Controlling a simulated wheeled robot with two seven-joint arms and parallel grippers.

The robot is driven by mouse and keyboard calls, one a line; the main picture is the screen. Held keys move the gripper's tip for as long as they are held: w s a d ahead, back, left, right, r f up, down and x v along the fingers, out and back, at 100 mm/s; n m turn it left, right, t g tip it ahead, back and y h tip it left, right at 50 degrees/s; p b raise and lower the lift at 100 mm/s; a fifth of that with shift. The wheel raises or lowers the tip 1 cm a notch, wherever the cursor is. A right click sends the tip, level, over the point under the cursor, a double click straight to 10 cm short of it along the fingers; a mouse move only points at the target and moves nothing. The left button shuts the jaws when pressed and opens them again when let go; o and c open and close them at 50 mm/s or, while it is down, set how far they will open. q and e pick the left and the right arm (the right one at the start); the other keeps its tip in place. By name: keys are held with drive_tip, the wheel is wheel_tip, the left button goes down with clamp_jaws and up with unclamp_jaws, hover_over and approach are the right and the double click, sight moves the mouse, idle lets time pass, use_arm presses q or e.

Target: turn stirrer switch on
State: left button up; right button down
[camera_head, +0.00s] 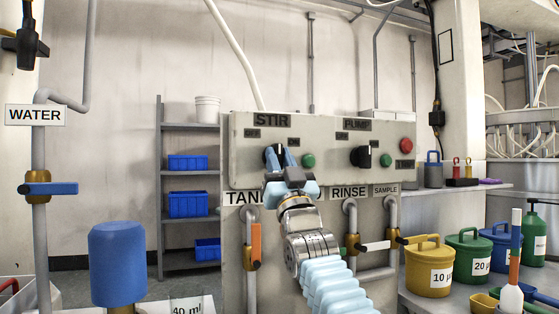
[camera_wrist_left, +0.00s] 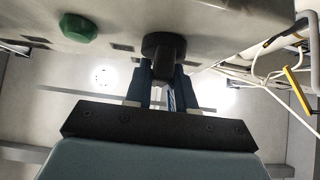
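The STIR switch is a black rotary knob (camera_wrist_left: 163,48) on a grey control panel (camera_head: 320,130), under the STIR label (camera_head: 271,120). In the head view the knob is partly hidden behind my left gripper (camera_head: 281,158). Its two blue fingers point at the panel. In the left wrist view the fingers of my left gripper (camera_wrist_left: 164,82) stand apart on either side of the knob's grip bar, with what look like narrow gaps. A green button (camera_head: 308,160) sits right of the knob; the wrist view shows it too (camera_wrist_left: 78,27). My right gripper is not in view.
The PUMP knob (camera_head: 363,156), another green button (camera_head: 386,160) and a red button (camera_head: 406,145) share the panel. Below are pipes with an orange valve handle (camera_head: 256,243) and a white one (camera_head: 375,246). Lidded buckets, one yellow (camera_head: 428,266), stand at right; a blue cylinder (camera_head: 117,262) stands at left.

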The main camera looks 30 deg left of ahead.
use_arm(q)
clamp_jaws()
drive_tip(key=shift+f+m+t+h+b, duration=0.2)
drive_tip(key=shift+m+t+h+b, duration=0.25)
drive_tip(key=shift+m+b, duration=0.3)
drive_tip(key=m+t+h+b, duration=0.2)
drive_tip(key=m+h, duration=0.1)
drive_tip(key=m, duration=0.1)
drive_tip(key=m+t+h+b, duration=0.2)
drive_tip(key=m+h+b, duration=0.1)
drive_tip(key=shift+s+a+m+t+h, duration=0.15)
drive_tip(key=shift+m+t+h, duration=0.1)
drive_tip(key=shift+m, duration=0.1)
drive_tip(key=m+h+b, duration=0.2)
drive_tip(key=m+h, duration=0.2)
drive_tip(key=m, duration=0.1)
drive_tip(key=shift+s+r+t+h, duration=0.1)
drive_tip(key=shift+t+h, duration=0.2)
drive_tip(key=shift+t, duration=0.1)
drive_tip(key=m+h+b, duration=0.1)
drive_tip(key=m+h, duration=0.1)
drive_tip(key=m, duration=0.1)
drive_tip(key=shift+a+r, duration=0.1)
drive_tip(key=shift+r, duration=0.05)
drive_tip(key=m+h, duration=0.2)
drive_tip(key=shift+r+m+g, duration=0.2)
drive_tip(key=shift+m+g, duration=0.2)
drive_tip(key=shift+m+g+h+p, duration=0.4)
drive_tip(key=shift+m+h+p, duration=0.2)
drive_tip(key=shift+m, duration=0.2)
